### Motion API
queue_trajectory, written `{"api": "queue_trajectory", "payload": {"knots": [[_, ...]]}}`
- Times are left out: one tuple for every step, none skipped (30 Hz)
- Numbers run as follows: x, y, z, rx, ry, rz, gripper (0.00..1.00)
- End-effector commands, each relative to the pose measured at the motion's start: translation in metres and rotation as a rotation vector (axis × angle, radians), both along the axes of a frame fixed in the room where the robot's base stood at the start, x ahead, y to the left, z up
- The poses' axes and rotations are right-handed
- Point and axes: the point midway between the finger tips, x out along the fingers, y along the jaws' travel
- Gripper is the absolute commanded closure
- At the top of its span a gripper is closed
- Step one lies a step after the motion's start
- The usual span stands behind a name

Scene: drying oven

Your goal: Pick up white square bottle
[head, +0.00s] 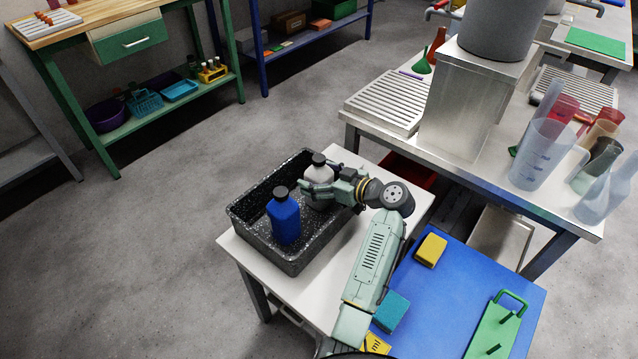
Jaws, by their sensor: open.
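The white square bottle (319,173) with a black cap stands upright in a black speckled tray (295,262) on a small white table. A blue square bottle (285,219) with a dark cap stands in front of it in the same tray. My gripper (312,190) reaches in from the right, low over the tray, with its fingers at the white bottle's body. The gripper is open. The fingers cover part of the bottle, and I cannot tell whether they touch it.
A blue surface (462,275) at the right holds a yellow block (430,250), a teal block (391,310) and a green handled plate (497,330). A metal bench behind carries a large steel block (470,105) and clear beakers (540,155). The floor at left is clear.

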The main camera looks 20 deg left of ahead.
Motion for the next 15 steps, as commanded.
{"api": "queue_trajectory", "payload": {"knots": [[0.0000,-0.0002,0.0001,0.000,0.000,0.000,0.21],[0.0000,-0.0002,0.0002,0.000,0.000,0.000,0.23],[0.0000,-0.0002,0.0002,0.000,0.000,0.000,0.25],[0.0000,-0.0003,0.0002,0.000,0.000,0.000,0.27],[0.0000,-0.0002,0.0003,0.000,0.000,0.000,0.29],[0.0000,-0.0002,0.0003,0.000,0.000,0.000,0.32],[0.0000,-0.0003,0.0003,0.000,0.000,0.000,0.34],[0.0000,-0.0003,0.0003,0.000,0.000,0.000,0.36],[0.0000,-0.0003,0.0003,0.000,0.000,0.000,0.39],[0.0000,-0.0003,0.0004,0.000,0.000,0.000,0.41],[0.0000,-0.0003,0.0004,0.000,0.000,0.000,0.43],[0.0000,-0.0003,0.0004,0.000,0.000,0.000,0.45],[0.0000,-0.0003,0.0004,0.000,0.000,0.000,0.47],[0.0000,-0.0003,0.0004,0.000,0.000,0.000,0.49],[0.0000,-0.0003,0.0004,0.000,0.000,0.000,0.52]]}}
